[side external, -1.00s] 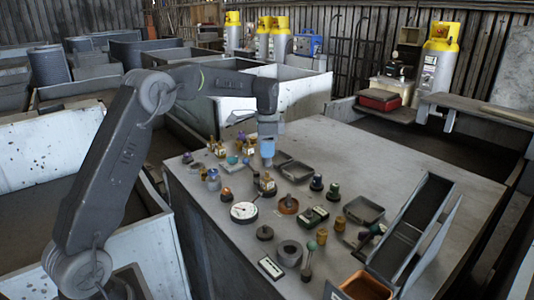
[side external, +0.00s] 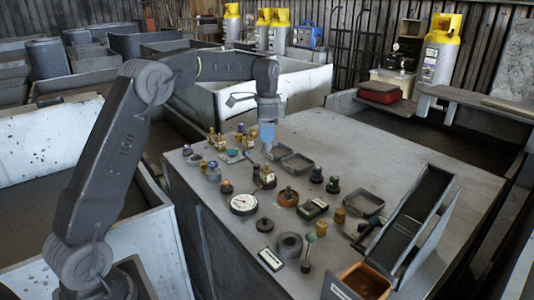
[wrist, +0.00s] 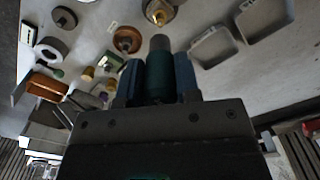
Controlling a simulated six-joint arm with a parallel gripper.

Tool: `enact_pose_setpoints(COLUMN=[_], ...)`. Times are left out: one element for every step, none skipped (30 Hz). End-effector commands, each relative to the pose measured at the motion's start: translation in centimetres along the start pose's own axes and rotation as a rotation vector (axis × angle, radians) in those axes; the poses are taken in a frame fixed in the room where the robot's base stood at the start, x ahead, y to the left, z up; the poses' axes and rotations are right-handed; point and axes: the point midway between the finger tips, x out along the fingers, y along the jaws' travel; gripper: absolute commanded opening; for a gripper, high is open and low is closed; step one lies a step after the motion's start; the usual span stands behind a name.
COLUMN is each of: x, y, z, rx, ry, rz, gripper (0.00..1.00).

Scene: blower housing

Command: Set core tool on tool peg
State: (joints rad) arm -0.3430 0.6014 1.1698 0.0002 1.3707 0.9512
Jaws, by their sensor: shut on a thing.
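My gripper (side external: 267,140) points down above the back-left part of the grey table, near two shallow trays. In the wrist view its blue fingers (wrist: 160,82) are shut on a dark teal cylinder with a grey tip (wrist: 160,72), which looks like the core tool. The tool's lower end is hard to make out in the side view. A brown round base with a short upright post (side external: 288,196) stands on the table; it also shows in the wrist view (wrist: 127,40). I cannot tell whether this is the tool peg.
A dial gauge (side external: 243,204), a grey ring (side external: 289,246) and several small parts crowd the front. A sloped black chute (side external: 412,215) stands at right. The back-right tabletop is clear.

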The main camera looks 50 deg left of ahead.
Motion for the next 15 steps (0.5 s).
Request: enact_pose_setpoints(x=[0.0,0.0,0.0,0.0,0.0,0.1,0.1,0.2,0.3,0.5,0.6,0.8,1.0,1.2,1.4], y=[0.1,0.2,0.5,0.8,1.2,2.0,2.7,3.5,4.8,5.8,6.8,8.2,9.3,10.3,11.6], z=[0.0,0.0,-0.1,-0.2,-0.2,-0.4,-0.5,-0.6,-0.7,-0.7,-0.7,-0.7,-0.6,-0.5,-0.3], rx=[0.001,0.002,0.005,0.008,0.013,0.02,0.028,0.036,0.047,0.058,0.067,0.082,0.091,0.101,0.112], ry=[0.0,0.0,0.0,0.0,0.0,0.0,0.0,0.0,0.0,0.0,0.0,0.0,0.0,0.0,0.0], rz=[0.0,0.0,0.001,0.001,0.0,0.0,0.001,0.001,0.0,0.001,0.001,0.0,0.0,0.0,0.0], gripper=[0.06,0.06,0.06,0.06,0.06,0.06,0.06,0.06,0.06,0.06,0.06,0.06,0.06,0.06,0.06])
